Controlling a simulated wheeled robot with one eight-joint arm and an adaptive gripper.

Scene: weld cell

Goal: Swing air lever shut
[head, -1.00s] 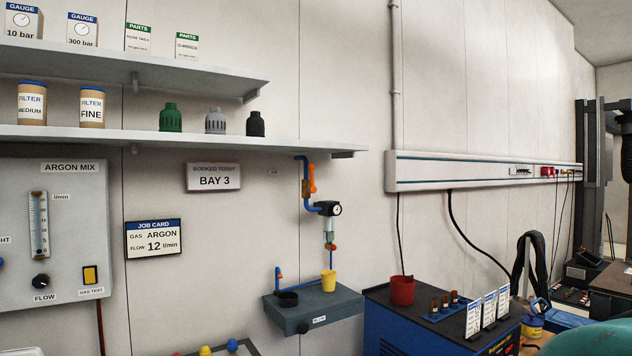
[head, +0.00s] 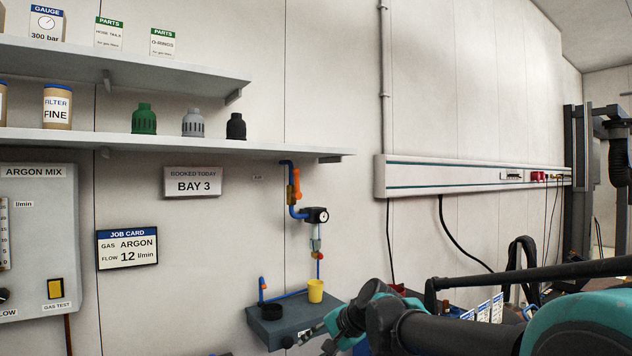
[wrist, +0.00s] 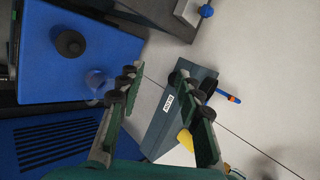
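The orange air lever (head: 296,184) stands upright along the vertical blue pipe (head: 291,208) on the wall, under the shelf end and above the round gauge (head: 322,215). My gripper (head: 316,338) is low in the head view, right of and well below the lever, near the front of the grey wall ledge. In the wrist view my gripper (wrist: 157,78) shows two spread fingers with nothing between them. The gripper is apart from the lever. I cannot make out the lever in the wrist view.
A shelf (head: 200,146) juts out above the lever. A blue cabinet (wrist: 75,45) shows in the wrist view.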

